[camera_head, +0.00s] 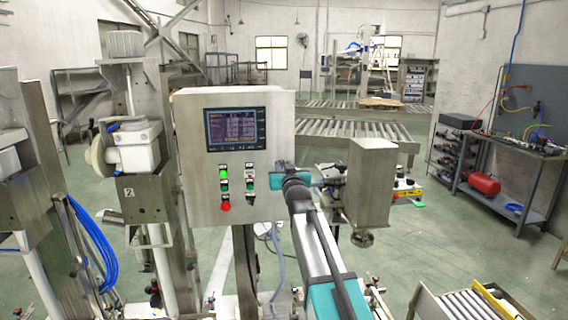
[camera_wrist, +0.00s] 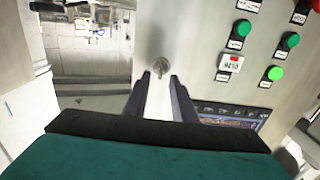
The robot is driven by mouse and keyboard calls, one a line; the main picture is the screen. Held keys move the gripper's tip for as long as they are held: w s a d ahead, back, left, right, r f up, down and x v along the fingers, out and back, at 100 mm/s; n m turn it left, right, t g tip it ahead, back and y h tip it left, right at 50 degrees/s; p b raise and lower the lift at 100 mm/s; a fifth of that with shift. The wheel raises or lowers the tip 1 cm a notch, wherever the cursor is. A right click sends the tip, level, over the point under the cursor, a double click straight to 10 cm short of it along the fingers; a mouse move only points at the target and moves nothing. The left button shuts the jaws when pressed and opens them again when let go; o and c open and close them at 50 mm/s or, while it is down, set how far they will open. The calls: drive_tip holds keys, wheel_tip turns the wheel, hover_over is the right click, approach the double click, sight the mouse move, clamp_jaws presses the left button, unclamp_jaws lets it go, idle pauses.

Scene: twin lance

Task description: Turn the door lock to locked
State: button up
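The door lock (camera_wrist: 159,66) shows in the wrist view as a small metal knob or key on the grey cabinet door, near the door's edge. My gripper (camera_wrist: 160,79) points at it with its two dark fingers apart, one on each side of the line to the lock. The lock appears just beyond the fingertips; I cannot tell whether they touch it. The head view shows my gripper (camera_head: 281,168) at the right side of the control cabinet (camera_head: 190,127), where it hides the lock. The lock's exact turn angle is too small to read.
A metal box (camera_head: 365,185) with a handwheel stands right of my arm. A roller conveyor (camera_head: 360,130) lies behind.

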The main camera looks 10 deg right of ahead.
sight(281, 163)
drive_tip(key=shift+w+p, duration=0.3)
drive_tip(key=shift+w, duration=0.75)
